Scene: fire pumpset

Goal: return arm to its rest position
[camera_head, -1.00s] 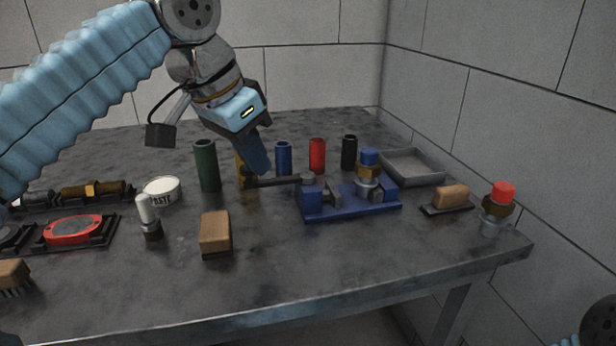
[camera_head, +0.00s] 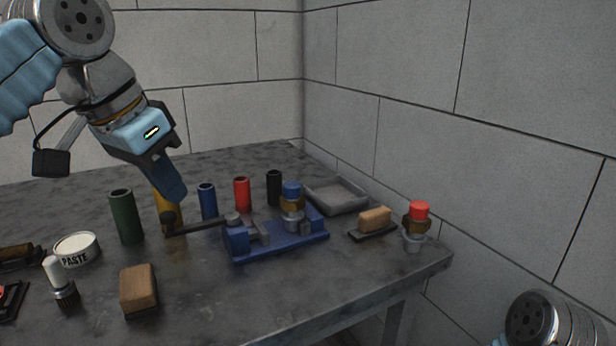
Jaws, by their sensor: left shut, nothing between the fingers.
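My left gripper (camera_head: 172,184) comes in from the upper left, shut and empty, with its fingers pointing down. In the picture its tips overlap the yellow cylinder (camera_head: 162,207); I cannot tell the gap in depth. The tips are just above the dark handle end of the blue vise (camera_head: 281,243). The vise has a fitting with a blue cap (camera_head: 292,191) standing in it. Of my right arm only a round link shows at the lower right; its gripper is out of view.
A grey tray (camera_head: 338,197), a brush (camera_head: 374,221) and a red-capped fitting (camera_head: 417,227) are right. A paste tin (camera_head: 76,250) and wooden block (camera_head: 139,289) are left.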

